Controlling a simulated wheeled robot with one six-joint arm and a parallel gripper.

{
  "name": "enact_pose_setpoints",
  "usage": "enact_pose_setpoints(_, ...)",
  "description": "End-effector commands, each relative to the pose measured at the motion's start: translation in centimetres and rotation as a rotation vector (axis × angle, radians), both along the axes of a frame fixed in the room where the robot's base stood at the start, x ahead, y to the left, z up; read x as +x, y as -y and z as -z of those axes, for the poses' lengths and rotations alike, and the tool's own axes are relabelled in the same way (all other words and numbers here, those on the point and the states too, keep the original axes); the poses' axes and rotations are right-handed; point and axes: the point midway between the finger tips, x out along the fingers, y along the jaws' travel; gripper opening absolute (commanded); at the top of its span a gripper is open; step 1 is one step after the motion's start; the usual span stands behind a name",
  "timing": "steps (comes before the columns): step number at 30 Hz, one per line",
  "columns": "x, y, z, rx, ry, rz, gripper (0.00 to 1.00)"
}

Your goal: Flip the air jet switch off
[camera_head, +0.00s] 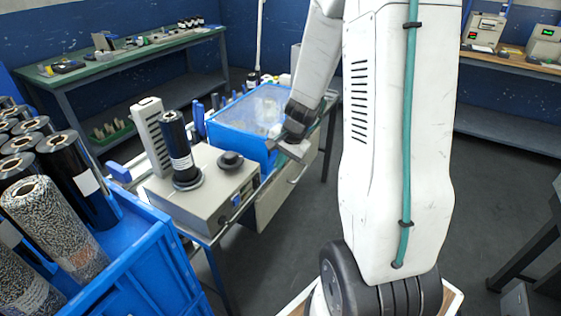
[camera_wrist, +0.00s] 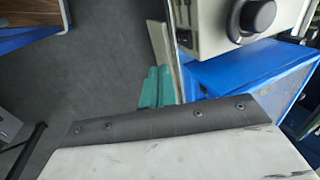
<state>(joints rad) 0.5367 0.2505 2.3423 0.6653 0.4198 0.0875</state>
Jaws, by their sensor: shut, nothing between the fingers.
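The beige flow wrapper (camera_head: 205,208) stands on a bench left of centre, with a dark film roll (camera_head: 178,145) upright on it and a round black knob (camera_head: 230,160) on top. Small dark controls (camera_head: 243,195) sit on its front panel; I cannot tell which one is the air jet switch, or its position. My gripper (camera_head: 293,149) is shut and empty, in front of the blue bin's right end, to the right of the machine and apart from the panel. In the wrist view, its teal fingertips (camera_wrist: 158,87) are together, with the machine's corner (camera_wrist: 207,32) and knob (camera_wrist: 252,18) beyond.
A blue bin (camera_head: 225,130) with a clear lid stands behind the machine. A blue crate (camera_head: 135,265) of film rolls fills the lower left. A green-topped bench (camera_head: 130,58) stands at the back left. Open grey floor (camera_head: 250,280) lies in front of the bench.

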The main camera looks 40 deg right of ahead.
Motion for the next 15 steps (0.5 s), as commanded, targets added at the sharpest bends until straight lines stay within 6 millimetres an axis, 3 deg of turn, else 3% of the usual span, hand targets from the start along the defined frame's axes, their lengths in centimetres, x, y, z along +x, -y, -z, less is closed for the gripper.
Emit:
enact_pose_setpoints(10, 0.0, -0.5, -0.7, -0.003, 0.005, -0.023, 0.0)
enact_pose_setpoints(15, -0.5, -4.5, -5.0, -0.016, 0.027, -0.192, 0.0)
